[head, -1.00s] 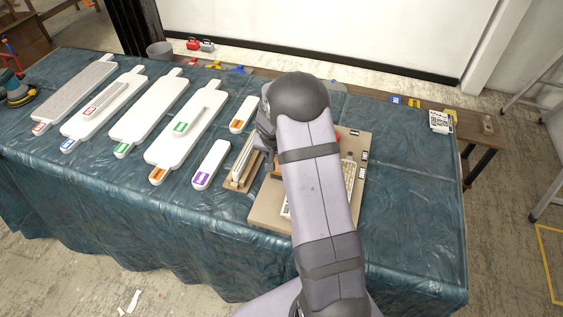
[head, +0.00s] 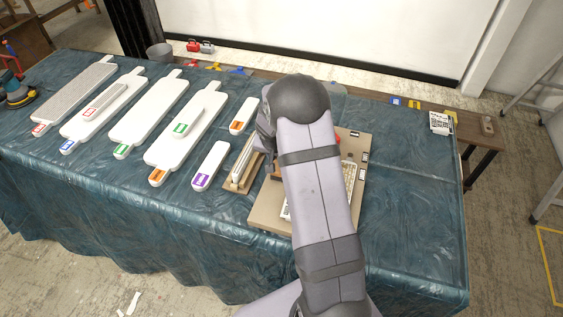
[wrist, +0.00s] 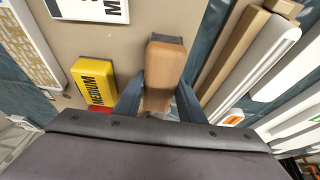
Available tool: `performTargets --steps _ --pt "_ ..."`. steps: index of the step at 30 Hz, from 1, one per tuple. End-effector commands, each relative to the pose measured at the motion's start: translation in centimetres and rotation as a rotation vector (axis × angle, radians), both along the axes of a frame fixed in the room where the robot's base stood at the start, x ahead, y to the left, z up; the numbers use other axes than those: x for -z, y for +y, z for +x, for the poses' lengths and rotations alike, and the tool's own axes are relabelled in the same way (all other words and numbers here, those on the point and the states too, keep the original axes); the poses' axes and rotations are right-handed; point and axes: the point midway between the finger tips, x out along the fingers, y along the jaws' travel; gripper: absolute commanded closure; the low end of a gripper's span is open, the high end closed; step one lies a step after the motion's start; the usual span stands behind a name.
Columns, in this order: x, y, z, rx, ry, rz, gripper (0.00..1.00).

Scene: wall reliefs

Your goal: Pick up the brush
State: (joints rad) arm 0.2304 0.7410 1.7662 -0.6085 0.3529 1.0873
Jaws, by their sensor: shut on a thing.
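The brush (wrist: 165,62) shows in the wrist view as a tan wooden block with a dark grey end. My gripper (wrist: 160,90) has one finger on each side of the wooden block and is shut on it. The brush is over or beside a beige board (wrist: 125,40), and I cannot tell if it touches the board. In the head view my arm covers the gripper and most of the area around the brush.
A yellow block marked MEDIUM (wrist: 94,82) is left of the brush. A wooden rack (head: 241,167) with a pale bar stands close on its other side. White paddle boards (head: 185,133) fill the table's left. The covered table's right side (head: 410,190) is mostly clear.

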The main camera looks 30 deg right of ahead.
Motion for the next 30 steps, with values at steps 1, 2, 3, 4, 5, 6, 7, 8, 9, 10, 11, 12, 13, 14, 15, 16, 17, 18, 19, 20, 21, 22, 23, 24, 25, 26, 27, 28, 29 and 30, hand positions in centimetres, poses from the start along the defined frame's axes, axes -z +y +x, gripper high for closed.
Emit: performTargets --steps 1,2,3,4,5,6,7,8,9,10,11,12,13,14,15,16,17,18,19,20,21,22,23,24,25,26,27,28,29,30 --pt "0.0 0.0 0.0 0.000 0.000 0.000 0.89" --pt "0.0 0.0 0.0 0.000 0.000 0.000 0.89" --pt "-0.1 0.0 0.0 0.000 0.000 0.000 0.89" --pt "-0.1 0.0 0.0 0.000 0.000 0.000 0.89" --pt "-0.2 0.0 0.0 0.000 0.000 0.000 0.89" --pt "-0.3 0.0 0.0 0.000 0.000 0.000 0.89" --pt "-0.4 0.0 0.0 0.000 0.000 0.000 0.89" --pt "-0.6 0.0 0.0 0.000 0.000 0.000 0.89" --pt "-0.8 0.0 0.0 0.000 0.000 0.000 0.89" --pt "-0.9 0.0 0.0 0.000 0.000 0.000 0.89" --pt "-1.2 0.0 0.1 0.000 -0.004 -0.001 0.89" --pt "-1.8 -0.1 0.2 0.001 -0.006 -0.002 0.89" --pt "-2.3 -0.1 0.2 0.002 -0.007 -0.001 0.89" --pt "-2.9 0.0 0.2 0.002 -0.008 -0.002 0.89" --pt "-3.6 0.0 0.1 0.002 -0.006 -0.001 0.89" --pt "-4.2 -0.1 0.2 0.001 -0.007 -0.002 0.89" --pt "-4.7 -0.1 0.2 0.002 -0.006 -0.002 0.89" --pt "-5.5 0.0 0.2 0.001 -0.008 -0.001 0.89" --pt "-6.0 0.0 0.1 0.001 -0.006 -0.001 0.89" --pt "-6.5 0.0 0.2 0.001 -0.008 -0.001 0.89" --pt "-7.1 -0.1 0.1 0.000 -0.005 -0.002 0.89" --pt "-7.6 0.0 0.2 0.001 -0.007 -0.002 0.89" --pt "-8.1 0.0 0.1 0.001 -0.005 0.000 0.89" --pt "-8.6 0.0 0.1 0.000 -0.004 -0.001 0.89" --pt "-8.9 0.0 0.1 0.001 -0.005 -0.001 0.89" --pt "-9.2 0.0 0.1 0.001 -0.003 -0.001 0.89" --pt "-9.6 0.0 0.1 0.000 -0.003 -0.001 0.89" --pt "-9.8 0.0 0.1 0.000 -0.003 -0.001 0.89" --pt "-10.1 0.0 0.1 0.000 -0.003 -0.001 0.89" --pt "-10.3 0.0 0.1 0.001 -0.002 0.000 0.89"
